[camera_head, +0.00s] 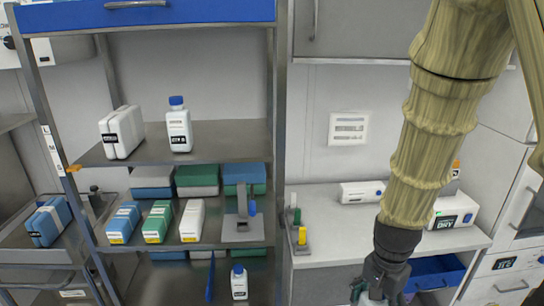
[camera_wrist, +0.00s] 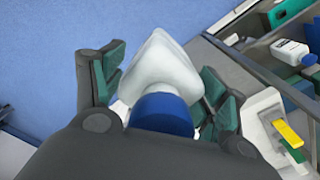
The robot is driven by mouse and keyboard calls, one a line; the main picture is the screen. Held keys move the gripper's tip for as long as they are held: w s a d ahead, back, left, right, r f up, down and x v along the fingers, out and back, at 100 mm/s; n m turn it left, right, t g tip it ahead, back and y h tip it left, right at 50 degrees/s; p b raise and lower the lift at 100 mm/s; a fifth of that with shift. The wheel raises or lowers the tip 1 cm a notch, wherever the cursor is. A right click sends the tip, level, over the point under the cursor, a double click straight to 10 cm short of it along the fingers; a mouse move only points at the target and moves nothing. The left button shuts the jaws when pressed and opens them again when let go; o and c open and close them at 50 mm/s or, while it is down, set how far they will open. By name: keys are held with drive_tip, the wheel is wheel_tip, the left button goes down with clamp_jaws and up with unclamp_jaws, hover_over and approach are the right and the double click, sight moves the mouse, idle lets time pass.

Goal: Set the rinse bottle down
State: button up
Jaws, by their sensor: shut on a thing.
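My gripper (camera_wrist: 160,88) is shut on a white bottle (camera_wrist: 163,62) with a blue cap (camera_wrist: 162,114), held between two dark fingers with green pads. In the head view, my gripper (camera_head: 372,292) is at the bottom edge, in front of the counter. Only a pale bit of what it holds shows there, and the rest is cut off by the frame. I cannot read a label on the held bottle, and its base is hidden. The wrist view shows no surface touching it.
Similar white bottles stand on the upper shelf (camera_head: 238,138) and low in the rack (camera_head: 239,284). The upper shelf is bare right of its bottle (camera_head: 180,130). A blue drawer (camera_head: 436,272) is below.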

sight(358, 305)
drive_tip(key=shift+w+a+f+n, duration=0.15)
drive_tip(key=shift+w+f+n, duration=0.05)
drive_tip(key=shift+f+n, duration=0.2)
drive_tip(key=w+f+n, duration=0.1)
drive_tip(key=f, duration=0.1)
drive_tip(key=w+a+f+n, duration=0.1)
drive_tip(key=f, duration=0.1)
drive_tip(key=w+f+n, duration=0.1)
drive_tip(key=w+f, duration=0.1)
drive_tip(key=shift+a+n, duration=0.3)
drive_tip(key=w+a+f+n, duration=0.4)
drive_tip(key=f+n, duration=0.2)
drive_tip(key=f, duration=0.4)
drive_tip(key=shift+w+f, duration=0.2)
drive_tip(key=shift+f, duration=0.05)
